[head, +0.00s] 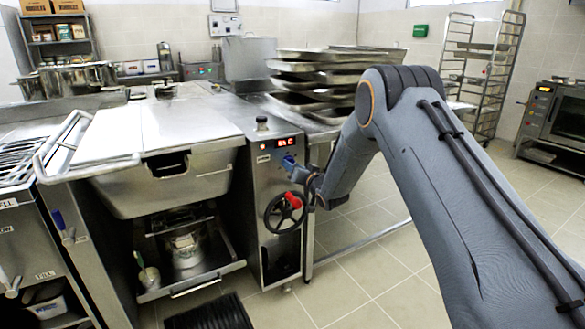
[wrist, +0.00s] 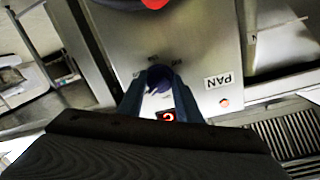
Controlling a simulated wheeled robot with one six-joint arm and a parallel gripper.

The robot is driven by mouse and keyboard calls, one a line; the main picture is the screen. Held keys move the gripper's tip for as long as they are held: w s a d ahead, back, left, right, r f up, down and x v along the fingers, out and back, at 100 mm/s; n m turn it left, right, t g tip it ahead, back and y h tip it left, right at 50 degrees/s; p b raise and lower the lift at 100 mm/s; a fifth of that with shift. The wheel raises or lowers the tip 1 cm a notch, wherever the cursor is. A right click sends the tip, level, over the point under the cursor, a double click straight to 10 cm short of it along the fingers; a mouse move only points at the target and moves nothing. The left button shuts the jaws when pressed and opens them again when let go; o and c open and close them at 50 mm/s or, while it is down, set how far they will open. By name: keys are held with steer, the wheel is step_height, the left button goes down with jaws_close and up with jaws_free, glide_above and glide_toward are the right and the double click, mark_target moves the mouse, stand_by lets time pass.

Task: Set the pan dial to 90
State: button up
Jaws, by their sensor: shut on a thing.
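The pan dial (wrist: 157,82) is a small dark blue knob on the steel control column of the tilting pan. In the wrist view my gripper (wrist: 158,76) has one finger on each side of the knob and is shut on it. In the head view my gripper (head: 292,166) reaches the column front just below the red display (head: 285,142), whose digits are too small to read surely. Scale marks show around the knob, but the pointer and its number cannot be read. A PAN label (wrist: 217,82) sits beside the knob, upside down in the wrist view.
A black handwheel (head: 284,213) with a red knob is below the dial on the same column. The steel pan (head: 165,190) with its lid and bar handle stands to the left. Stacked trays (head: 310,85) are behind. Tiled floor at the right is clear.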

steer(key=o, duration=1)
steer(key=shift+o, duration=0.2)
steer(key=shift+d, duration=0.1)
steer(key=v, duration=0.7)
steer(key=shift+s, duration=0.35)
steer(key=shift+d, duration=0.15)
